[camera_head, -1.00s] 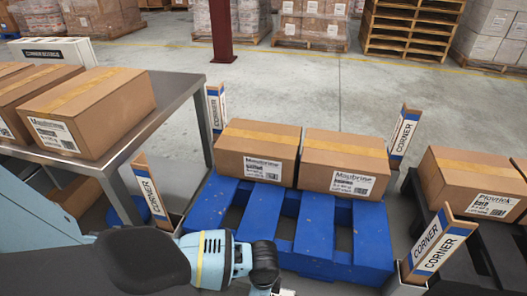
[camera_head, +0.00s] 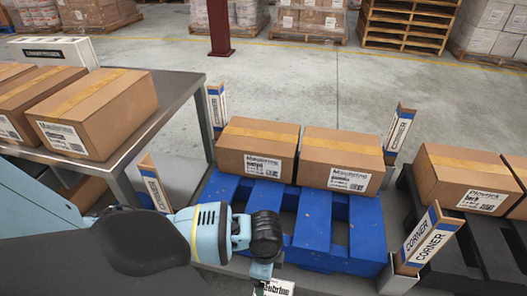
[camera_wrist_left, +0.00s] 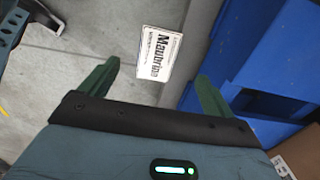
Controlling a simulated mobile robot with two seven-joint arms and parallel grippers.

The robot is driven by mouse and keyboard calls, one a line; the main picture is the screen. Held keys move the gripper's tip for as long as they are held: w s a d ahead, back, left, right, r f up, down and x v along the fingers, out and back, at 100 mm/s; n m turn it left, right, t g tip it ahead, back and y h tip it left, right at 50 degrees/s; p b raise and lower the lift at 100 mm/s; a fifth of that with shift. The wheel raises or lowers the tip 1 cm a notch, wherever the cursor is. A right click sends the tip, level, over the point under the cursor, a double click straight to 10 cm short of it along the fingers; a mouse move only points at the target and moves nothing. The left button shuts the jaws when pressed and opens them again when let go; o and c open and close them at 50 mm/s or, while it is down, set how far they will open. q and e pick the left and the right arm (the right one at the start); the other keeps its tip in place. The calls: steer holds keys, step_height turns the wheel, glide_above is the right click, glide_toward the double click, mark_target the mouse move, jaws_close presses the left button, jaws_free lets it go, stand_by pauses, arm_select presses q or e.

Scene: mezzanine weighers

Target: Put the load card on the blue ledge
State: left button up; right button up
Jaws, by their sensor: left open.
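The load card is a white card printed "Maubrine" (camera_wrist_left: 160,52). In the wrist view it lies just beyond and between my fingertips, apart from both. In the head view its upper part shows at the bottom edge (camera_head: 280,287), beside my left gripper (camera_head: 262,284). My left gripper, with green fingers in the wrist view (camera_wrist_left: 157,72), is open and empty, pointing down. I cannot make out a separate blue ledge; the large blue thing is a pallet (camera_head: 312,228), also at the right of the wrist view (camera_wrist_left: 248,55). My right gripper is not in view.
Two labelled cartons (camera_head: 257,150) (camera_head: 341,162) stand on the back of the blue pallet. "CORNER" posts (camera_head: 398,130) (camera_head: 424,240) stand around it. A metal table (camera_head: 180,100) with cartons is at left; a dark pallet (camera_head: 475,255) with cartons is at right.

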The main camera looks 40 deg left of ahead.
arm_select(q)
steer(key=shift+r, duration=1)
